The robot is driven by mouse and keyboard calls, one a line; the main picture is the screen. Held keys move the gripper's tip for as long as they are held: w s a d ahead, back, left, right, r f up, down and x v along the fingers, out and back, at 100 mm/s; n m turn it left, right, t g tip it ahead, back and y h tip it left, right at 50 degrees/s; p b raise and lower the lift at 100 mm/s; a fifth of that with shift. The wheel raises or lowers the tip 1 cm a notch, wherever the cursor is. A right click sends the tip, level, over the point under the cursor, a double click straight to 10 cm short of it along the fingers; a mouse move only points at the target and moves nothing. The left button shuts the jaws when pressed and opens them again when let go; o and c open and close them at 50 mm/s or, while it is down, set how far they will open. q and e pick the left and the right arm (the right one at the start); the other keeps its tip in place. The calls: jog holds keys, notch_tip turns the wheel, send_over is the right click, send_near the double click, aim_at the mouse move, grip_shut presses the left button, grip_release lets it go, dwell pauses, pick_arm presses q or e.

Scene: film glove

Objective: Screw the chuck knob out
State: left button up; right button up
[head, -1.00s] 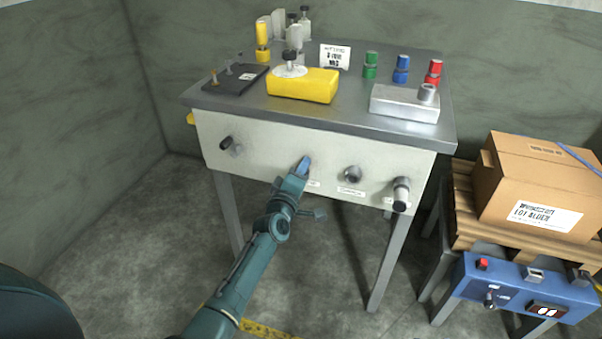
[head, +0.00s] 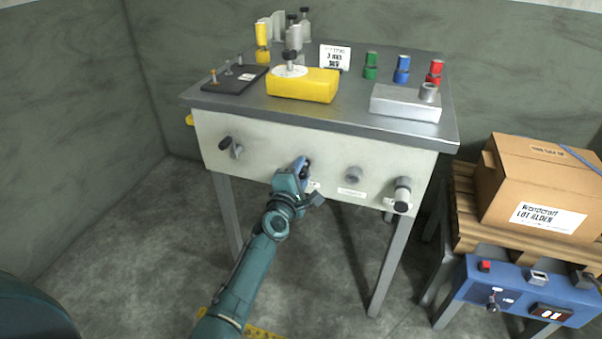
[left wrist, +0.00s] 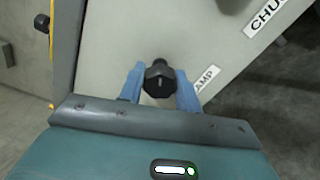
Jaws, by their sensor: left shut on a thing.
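My left gripper (head: 302,171) is at the front panel (head: 262,150) of the workbench, with its fingers on either side of a black knob (left wrist: 158,78). The label (left wrist: 206,78) beside this knob reads "...AMP" where it shows. A grey round knob (head: 353,174) sits to the right on the same panel, above its own label (head: 351,192). In the left wrist view a label (left wrist: 266,17) starting "CHU" stands near a partly cut-off grey knob (left wrist: 228,6), apart from my fingers. My right gripper is not in view.
A dark lever (head: 226,143) and a grey-and-black handle (head: 402,194) stick out at the panel's two ends. A yellow block (head: 303,86) and a grey metal block (head: 405,103) stand on top. A carton (head: 540,185) and a blue box (head: 528,292) are at right.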

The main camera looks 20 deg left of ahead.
pick_arm(q)
jog(key=shift+w+r, duration=0.1)
jog(key=shift+r, duration=0.2)
jog(key=o, duration=1)
jog(key=shift+f, duration=0.25)
jog(key=shift+c, duration=0.2)
